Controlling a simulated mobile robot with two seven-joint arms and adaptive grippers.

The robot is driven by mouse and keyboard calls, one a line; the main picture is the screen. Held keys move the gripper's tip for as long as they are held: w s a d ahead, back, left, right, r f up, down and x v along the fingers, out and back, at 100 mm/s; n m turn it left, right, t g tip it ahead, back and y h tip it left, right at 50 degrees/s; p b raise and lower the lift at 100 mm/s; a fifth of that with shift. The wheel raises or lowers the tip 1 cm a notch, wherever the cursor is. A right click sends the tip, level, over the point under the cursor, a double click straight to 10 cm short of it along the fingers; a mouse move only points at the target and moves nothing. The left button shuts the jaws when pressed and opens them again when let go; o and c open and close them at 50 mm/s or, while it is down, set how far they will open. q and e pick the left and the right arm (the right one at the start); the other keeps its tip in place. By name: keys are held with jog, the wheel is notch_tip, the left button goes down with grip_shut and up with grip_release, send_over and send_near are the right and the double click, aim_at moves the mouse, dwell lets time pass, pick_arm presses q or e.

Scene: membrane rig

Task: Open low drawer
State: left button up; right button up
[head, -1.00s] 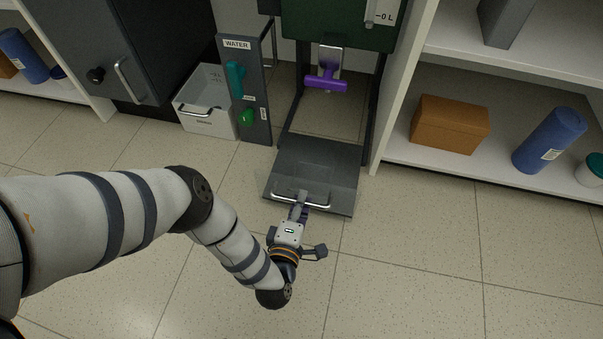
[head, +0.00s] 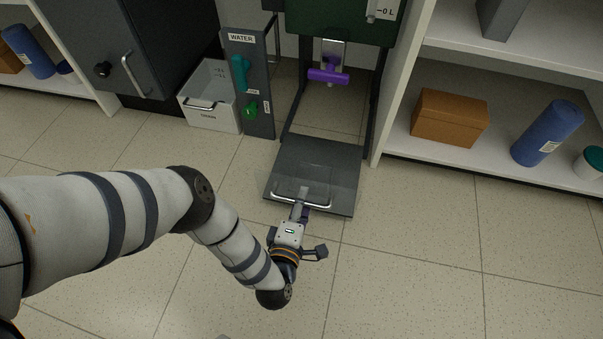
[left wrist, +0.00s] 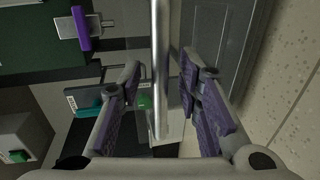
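The low drawer (head: 335,160) is a dark grey panel just above the floor at the foot of the rig, between its dark posts. It stands out from the rig. A silver bar handle (head: 322,206) runs along its front; the bar also shows in the left wrist view (left wrist: 160,45). My left gripper (head: 300,208) is at this handle, its fingers (left wrist: 161,65) partly closed on both sides of the bar. Thin gaps show beside the bar in the left wrist view, but the drawer keeps with the gripper.
A WATER panel (head: 241,60) with teal and green handles and a light grey bin (head: 212,122) stand left of the rig. A purple-handled valve (head: 328,76) hangs above the drawer. A white shelf (head: 490,175) stands at right. The floor (head: 430,260) in front is clear.

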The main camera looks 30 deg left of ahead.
pick_arm(q)
jog(key=v, duration=0.7)
jog(key=shift+s, duration=0.25)
jog(key=shift+d, duration=0.15)
